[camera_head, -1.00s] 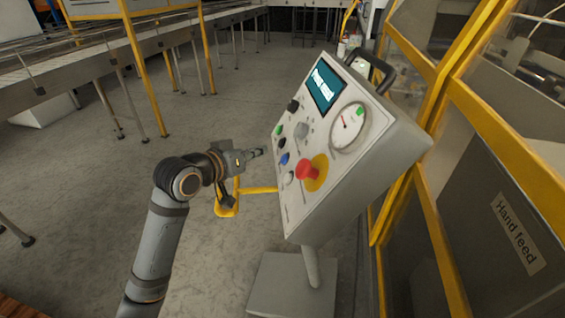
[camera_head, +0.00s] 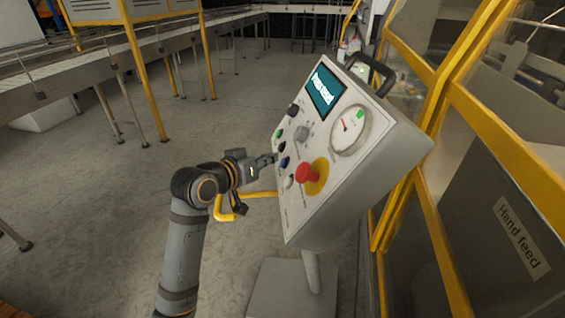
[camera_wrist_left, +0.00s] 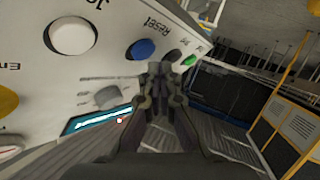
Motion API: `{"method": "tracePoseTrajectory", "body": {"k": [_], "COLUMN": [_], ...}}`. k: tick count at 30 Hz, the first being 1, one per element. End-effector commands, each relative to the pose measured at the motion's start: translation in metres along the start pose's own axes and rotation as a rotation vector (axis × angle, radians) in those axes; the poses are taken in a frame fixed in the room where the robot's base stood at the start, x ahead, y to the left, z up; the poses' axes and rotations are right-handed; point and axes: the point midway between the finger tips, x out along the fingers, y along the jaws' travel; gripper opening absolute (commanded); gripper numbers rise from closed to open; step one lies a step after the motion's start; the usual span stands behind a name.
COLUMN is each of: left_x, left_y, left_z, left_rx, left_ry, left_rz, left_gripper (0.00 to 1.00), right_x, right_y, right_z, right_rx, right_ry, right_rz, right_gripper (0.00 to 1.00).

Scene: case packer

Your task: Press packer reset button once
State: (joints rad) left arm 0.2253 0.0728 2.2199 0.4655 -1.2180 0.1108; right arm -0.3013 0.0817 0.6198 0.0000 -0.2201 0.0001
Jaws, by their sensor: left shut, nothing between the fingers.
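The blue button (camera_head: 284,162) is on the sloped face of the packer's control panel (camera_head: 300,215). In the left wrist view the blue button (camera_wrist_left: 140,49) has the word "Reset" printed beside it. My left gripper (camera_head: 272,158) is shut and empty, its tips at the panel's left edge near the blue button. In the left wrist view the left fingertips (camera_wrist_left: 160,68) lie beside the blue button, towards the black button (camera_wrist_left: 172,56). I cannot tell whether they touch the panel. My right gripper is not in view.
A red mushroom button (camera_head: 307,173) on a yellow plate and a white button (camera_head: 289,181) are close by. A green button (camera_head: 279,133) is farther up the panel. A yellow-framed machine (camera_head: 440,235) stands right. Open floor (camera_head: 110,200) lies left.

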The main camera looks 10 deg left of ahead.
Motion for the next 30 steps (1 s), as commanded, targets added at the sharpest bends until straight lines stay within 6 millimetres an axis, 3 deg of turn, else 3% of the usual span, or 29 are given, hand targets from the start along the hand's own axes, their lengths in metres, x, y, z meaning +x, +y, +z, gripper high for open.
{"method": "tracePoseTrajectory", "body": {"k": [30], "left_x": [0.0057], "left_y": [0.0045], "left_z": [0.0041], "left_rx": [-0.003], "left_ry": [-0.001], "left_rz": [0.0], "left_gripper": [0.0], "right_x": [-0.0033], "right_y": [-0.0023], "right_z": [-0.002], "right_rx": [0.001], "right_ry": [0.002], "right_rz": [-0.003], "right_gripper": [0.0]}}
